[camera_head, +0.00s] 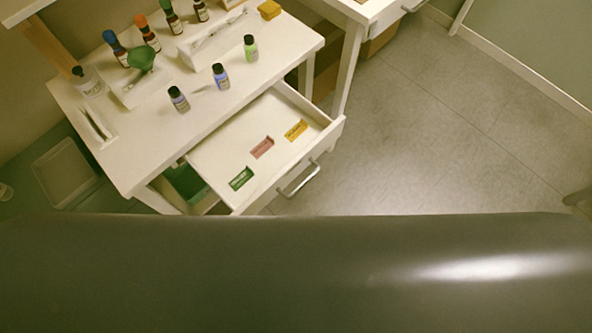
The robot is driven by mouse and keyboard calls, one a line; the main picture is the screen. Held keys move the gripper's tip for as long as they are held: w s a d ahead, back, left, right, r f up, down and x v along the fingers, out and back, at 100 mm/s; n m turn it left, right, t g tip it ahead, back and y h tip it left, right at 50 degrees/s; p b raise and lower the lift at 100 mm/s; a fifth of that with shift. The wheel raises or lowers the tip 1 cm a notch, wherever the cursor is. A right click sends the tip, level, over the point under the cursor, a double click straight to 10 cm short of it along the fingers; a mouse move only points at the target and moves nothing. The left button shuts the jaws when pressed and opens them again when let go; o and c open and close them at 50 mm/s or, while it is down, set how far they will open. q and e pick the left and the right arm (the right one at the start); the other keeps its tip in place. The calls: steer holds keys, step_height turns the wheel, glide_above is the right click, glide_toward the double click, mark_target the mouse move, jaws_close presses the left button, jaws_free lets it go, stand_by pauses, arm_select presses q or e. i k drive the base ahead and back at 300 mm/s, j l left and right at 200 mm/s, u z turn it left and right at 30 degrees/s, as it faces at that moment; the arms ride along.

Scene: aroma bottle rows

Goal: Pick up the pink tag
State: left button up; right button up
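The pink tag (262,148) lies in the open drawer (219,155) of the white table, in the middle of a row of three tags. A green tag (241,179) lies to its lower left and a yellow tag (296,130) to its upper right. Nothing covers the pink tag. Neither of my grippers is in view.
Several small bottles stand on the white table (150,168), among them a blue-labelled one (220,76) and a green one (250,48). A green funnel (141,59) stands among them. The drawer handle (299,180) faces the clear floor (430,130). A large dark surface fills the bottom.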

mark_target(265, 146)
steer(key=l+u, duration=0.3)
steer(key=l, duration=0.25)
steer(key=k+l+u, duration=0.1)
steer(key=l+u, duration=0.25)
steer(key=l, duration=0.15)
steer(key=k+l+u, duration=0.15)
steer(key=l+u, duration=0.15)
steer(key=l, duration=0.2)
